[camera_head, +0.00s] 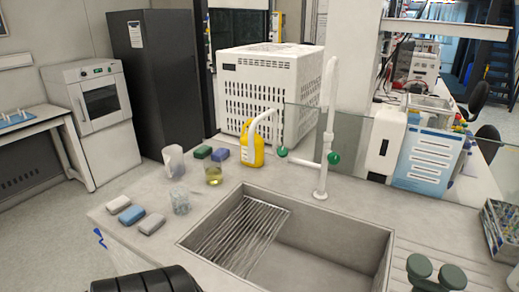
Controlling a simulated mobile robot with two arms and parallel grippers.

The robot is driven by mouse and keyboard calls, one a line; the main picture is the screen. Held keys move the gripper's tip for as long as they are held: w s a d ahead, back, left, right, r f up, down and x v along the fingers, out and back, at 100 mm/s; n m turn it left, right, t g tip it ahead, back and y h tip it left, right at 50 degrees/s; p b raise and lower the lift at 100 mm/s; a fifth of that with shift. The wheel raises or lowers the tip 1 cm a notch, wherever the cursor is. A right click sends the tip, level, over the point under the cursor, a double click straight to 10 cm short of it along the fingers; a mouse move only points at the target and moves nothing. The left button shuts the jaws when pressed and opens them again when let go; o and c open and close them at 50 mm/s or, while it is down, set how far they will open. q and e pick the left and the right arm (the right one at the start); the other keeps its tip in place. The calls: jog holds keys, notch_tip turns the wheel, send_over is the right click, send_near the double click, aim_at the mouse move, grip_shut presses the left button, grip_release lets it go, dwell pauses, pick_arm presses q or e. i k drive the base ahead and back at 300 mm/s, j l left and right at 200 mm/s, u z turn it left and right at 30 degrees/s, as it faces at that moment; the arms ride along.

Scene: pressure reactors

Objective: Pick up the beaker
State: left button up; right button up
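Several vessels stand upright on the grey counter left of the sink. A small glass beaker (213,174) holds yellowish liquid. A clear, empty-looking glass vessel (181,202) stands nearer to me and to its left. A whitish translucent jug (174,161) stands behind them. I cannot tell for sure which of these is the task's beaker. Neither of my grippers shows. A dark ribbed part at the bottom left edge looks like part of my arm, with no fingers visible. Nothing touches the vessels.
A sink (330,235) with a metal rack (238,236) lies right of the vessels. A white tap (326,150) rises behind it. Sponges (134,215) lie at the counter's left edge. A yellow bottle (252,148) stands behind. Dark rounded parts (435,273) show at bottom right.

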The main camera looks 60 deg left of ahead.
aim_at(179, 194)
jog(key=u, duration=2.5)
jog(key=i+j+u, duration=0.2)
jog(key=i+j, duration=0.35)
